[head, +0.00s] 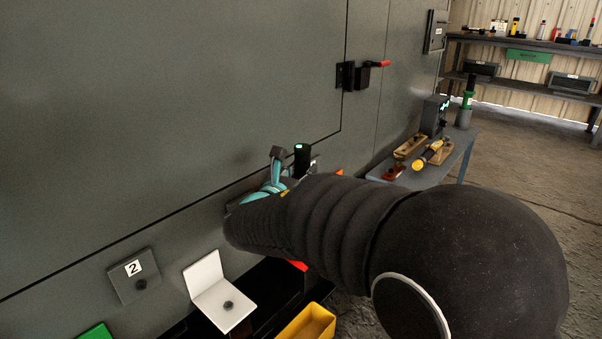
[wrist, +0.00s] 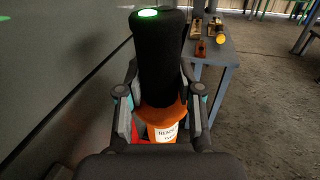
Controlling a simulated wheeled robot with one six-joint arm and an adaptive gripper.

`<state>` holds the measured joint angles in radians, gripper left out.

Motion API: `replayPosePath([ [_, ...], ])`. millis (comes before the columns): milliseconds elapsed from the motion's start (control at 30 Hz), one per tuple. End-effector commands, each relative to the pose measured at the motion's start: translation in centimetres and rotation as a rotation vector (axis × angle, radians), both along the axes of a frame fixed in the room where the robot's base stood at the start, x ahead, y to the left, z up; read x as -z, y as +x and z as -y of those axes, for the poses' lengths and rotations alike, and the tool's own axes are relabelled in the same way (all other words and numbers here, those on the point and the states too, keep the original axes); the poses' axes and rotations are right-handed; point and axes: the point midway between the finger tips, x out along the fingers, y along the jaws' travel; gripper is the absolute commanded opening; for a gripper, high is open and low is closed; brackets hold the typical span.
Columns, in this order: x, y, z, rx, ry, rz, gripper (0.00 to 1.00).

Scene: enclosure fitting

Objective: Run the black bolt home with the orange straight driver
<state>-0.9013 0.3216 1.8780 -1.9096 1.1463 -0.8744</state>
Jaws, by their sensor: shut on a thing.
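My gripper (wrist: 160,108) is shut on the orange straight driver, around its lower part. The driver has a thick black upper body (wrist: 158,60) with a green light on top, and an orange collar and lower body with a white label (wrist: 164,132). In the head view its black top (head: 302,158) rises above my gripper (head: 283,178), close to the grey cabinet wall. A dark bolt head (head: 141,284) shows on the grey plate marked 2, and another dark round head (head: 229,305) on the white bracket. I cannot tell which is the black bolt. The driver's tip is hidden.
The cabinet (head: 200,90) fills the left, with a red-handled latch (head: 366,72). A yellow bin (head: 308,324) and white bracket (head: 208,276) are low in front. A side table (head: 455,158) holds a yellow-and-black tool and wooden blocks. Open floor lies right.

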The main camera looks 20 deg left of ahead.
Motion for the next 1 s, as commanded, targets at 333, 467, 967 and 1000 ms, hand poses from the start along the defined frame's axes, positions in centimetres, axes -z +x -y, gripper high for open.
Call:
replayPosePath([
  [333, -2.1, 0.0, 0.0, 0.000, 0.002, 0.005, 0.00],
  [467, -2.6, 0.0, 0.0, 0.000, 0.002, 0.005, 0.00],
  [967, -2.9, 0.0, 0.0, 0.001, 0.002, 0.005, 0.00],
  [1000, -2.9, 0.1, 0.1, 0.002, 0.002, 0.005, 0.00],
])
